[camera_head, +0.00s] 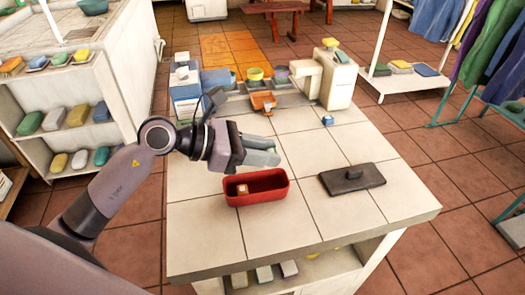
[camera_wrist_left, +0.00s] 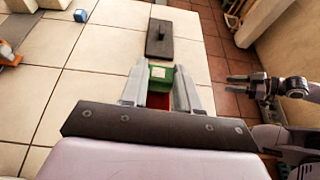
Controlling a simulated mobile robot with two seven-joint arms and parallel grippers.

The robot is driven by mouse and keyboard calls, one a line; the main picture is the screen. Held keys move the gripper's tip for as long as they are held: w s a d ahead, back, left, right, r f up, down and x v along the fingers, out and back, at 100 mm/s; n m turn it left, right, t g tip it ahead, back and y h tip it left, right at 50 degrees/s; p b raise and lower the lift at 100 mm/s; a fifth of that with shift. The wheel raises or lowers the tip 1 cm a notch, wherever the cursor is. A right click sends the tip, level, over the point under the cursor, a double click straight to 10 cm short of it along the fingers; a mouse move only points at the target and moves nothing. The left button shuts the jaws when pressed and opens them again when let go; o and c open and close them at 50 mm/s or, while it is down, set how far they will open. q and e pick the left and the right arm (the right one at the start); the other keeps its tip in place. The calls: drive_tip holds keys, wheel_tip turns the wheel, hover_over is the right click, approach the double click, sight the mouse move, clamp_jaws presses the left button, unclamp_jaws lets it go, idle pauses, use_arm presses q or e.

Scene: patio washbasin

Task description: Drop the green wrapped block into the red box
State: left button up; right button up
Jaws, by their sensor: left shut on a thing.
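My left gripper (camera_head: 268,152) is just above and behind the red box (camera_head: 272,190) on the tiled counter. In the left wrist view, its two fingers are shut on the green wrapped block (camera_wrist_left: 161,73), which shows a pale label on top. The red box shows in part below the block, between the fingers (camera_wrist_left: 157,100). In the head view the block is mostly hidden by the fingers. A small orange-brown block with a pale face (camera_head: 242,188) lies inside the box at its left end. My right gripper (camera_wrist_left: 240,85) shows at the right of the wrist view, open and empty.
A dark lid-like slab with a knob (camera_head: 352,178) lies right of the box. A small blue block (camera_head: 328,120) sits farther back. The counter's front right is clear.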

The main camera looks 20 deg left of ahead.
sight(262, 171)
use_arm(q)
wheel_tip(262, 171, down, 4)
drive_tip(key=b, duration=0.3)
drive_tip(key=shift+f, duration=0.2)
drive_tip(key=shift+f+b, duration=0.5)
use_arm(e)
drive_tip(key=f, duration=0.1)
drive_tip(key=a+f, duration=0.1)
drive_tip(key=shift+w+f, duration=0.25)
drive_tip(key=shift+f, duration=0.1)
drive_tip(key=shift+r, duration=0.1)
use_arm(q)
drive_tip(key=o, duration=1.1)
use_arm(e)
drive_tip(key=shift+d, duration=0.1)
use_arm(q)
drive_tip(key=v, duration=0.6)
drive_tip(key=shift+b, duration=0.35)
drive_tip(key=shift+s+a+r, duration=0.1)
drive_tip(key=shift+s+a, duration=0.05)
drive_tip(key=shift+a, duration=0.15)
drive_tip(key=shift+s+a+r, duration=0.15)
use_arm(e)
drive_tip(key=shift+w+a+f, duration=0.1)
drive_tip(key=shift+a+f, duration=0.1)
